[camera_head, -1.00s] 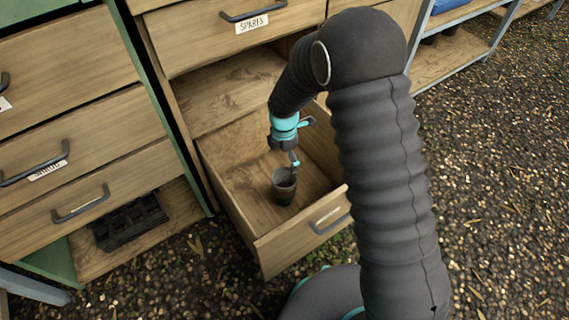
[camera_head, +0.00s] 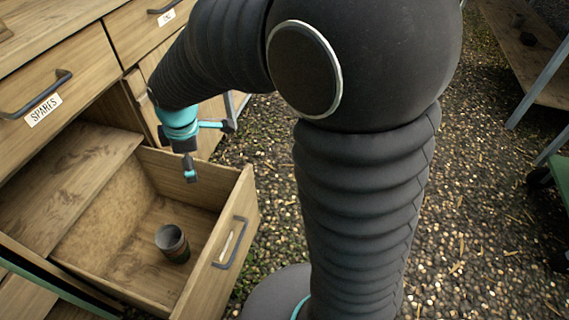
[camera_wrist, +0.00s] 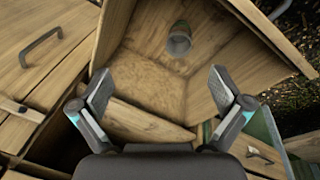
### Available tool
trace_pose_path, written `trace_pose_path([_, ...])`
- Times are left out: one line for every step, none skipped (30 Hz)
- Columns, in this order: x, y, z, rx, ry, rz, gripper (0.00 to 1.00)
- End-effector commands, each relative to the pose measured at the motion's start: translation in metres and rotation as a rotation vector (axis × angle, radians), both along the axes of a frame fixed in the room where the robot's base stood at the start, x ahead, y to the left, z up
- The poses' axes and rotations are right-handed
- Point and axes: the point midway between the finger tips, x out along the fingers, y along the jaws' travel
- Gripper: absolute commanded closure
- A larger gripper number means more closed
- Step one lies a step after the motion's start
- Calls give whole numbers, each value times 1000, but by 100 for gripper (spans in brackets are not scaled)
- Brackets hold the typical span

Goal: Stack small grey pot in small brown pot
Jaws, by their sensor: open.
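A small pot stack (camera_head: 172,243) stands upright on the floor of the open drawer (camera_head: 150,268). It has a grey upper part and a brownish band lower down, which looks like a grey pot nested in a brown one, though the pots are too small to tell apart surely. In the wrist view a grey pot (camera_wrist: 179,43) shows at the top, with greenish-brown behind it. My gripper (camera_head: 190,174) is above the drawer, clear of the pots. In the wrist view its fingers (camera_wrist: 160,92) are spread wide with nothing between them.
A closed drawer labelled SPARES (camera_head: 90,75) is above the open one. The drawer front with its handle (camera_head: 231,243) stands up as a wall beside the pots. Pebbly ground (camera_head: 500,210) lies right, with a wooden shelf (camera_head: 515,60) at the far right.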

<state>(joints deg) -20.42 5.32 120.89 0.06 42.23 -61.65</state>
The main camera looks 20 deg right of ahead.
Motion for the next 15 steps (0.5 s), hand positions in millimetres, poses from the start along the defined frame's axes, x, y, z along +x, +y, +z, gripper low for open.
trace_pose_path([-9,-16,17,21,-20,-87,0])
trace_pose_path([-14,-24,25,33,-27,-139,0])
trace_pose_path([-22,-34,35,50,-37,-209,0])
trace_pose_path([-28,-42,42,62,-44,-261,0])
trace_pose_path([-34,-50,48,75,-51,-313,0])
trace_pose_path([-43,-59,57,93,-61,-382,0])
trace_pose_path([-50,-67,62,106,-68,-434,0])
trace_pose_path([-57,-74,68,120,-76,-485,0])
trace_pose_path([-66,-83,74,139,-85,-554,0])
trace_pose_path([-74,-89,79,154,-93,-605,0])
trace_pose_path([-81,-95,84,169,-100,-656,0])
trace_pose_path([-91,-103,89,190,-111,-724,0])
trace_pose_path([-99,-109,92,206,-117,-774,0])
trace_pose_path([-107,-115,96,223,-125,-826,0])
trace_pose_path([-118,-122,99,245,-135,-893,0])
